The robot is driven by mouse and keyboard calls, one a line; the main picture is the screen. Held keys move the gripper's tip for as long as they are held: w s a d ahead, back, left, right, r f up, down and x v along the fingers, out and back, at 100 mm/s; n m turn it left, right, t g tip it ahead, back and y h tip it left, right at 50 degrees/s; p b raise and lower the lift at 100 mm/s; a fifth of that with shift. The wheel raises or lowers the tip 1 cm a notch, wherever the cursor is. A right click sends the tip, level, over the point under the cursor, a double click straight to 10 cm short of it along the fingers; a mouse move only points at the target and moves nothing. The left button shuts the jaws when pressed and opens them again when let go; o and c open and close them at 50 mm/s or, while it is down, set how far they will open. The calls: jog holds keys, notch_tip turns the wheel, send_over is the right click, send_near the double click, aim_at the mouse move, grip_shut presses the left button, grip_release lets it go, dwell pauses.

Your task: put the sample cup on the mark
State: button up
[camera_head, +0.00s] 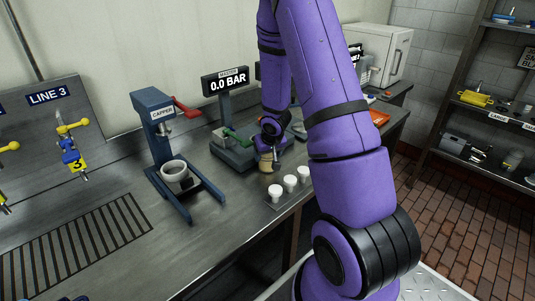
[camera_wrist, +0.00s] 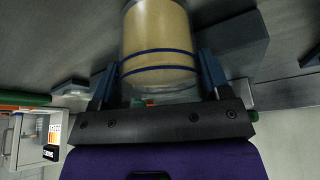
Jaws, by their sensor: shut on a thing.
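The sample cup (camera_wrist: 160,42) is a clear cylinder with yellowish contents and two blue bands. In the wrist view it sits between the two blue fingers of my gripper (camera_wrist: 158,76), which is shut on it. In the head view my gripper (camera_head: 271,150) is over the bench, right of the capper, and the cup (camera_head: 266,163) shows small and yellowish under it. I cannot tell whether the cup's base touches the bench. No mark can be made out; it may be hidden by my arm.
Three white caps (camera_head: 290,183) stand on a strip at the bench's front edge, close to the cup. The blue capper (camera_head: 158,122) with a white ring (camera_head: 174,171) stands left. A green-topped device (camera_head: 232,146) and the 0.0 BAR display (camera_head: 227,81) are behind.

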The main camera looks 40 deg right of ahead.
jog(key=o, duration=0.9)
jog(key=shift+f, duration=0.1)
jog(key=shift+o, duration=1.2)
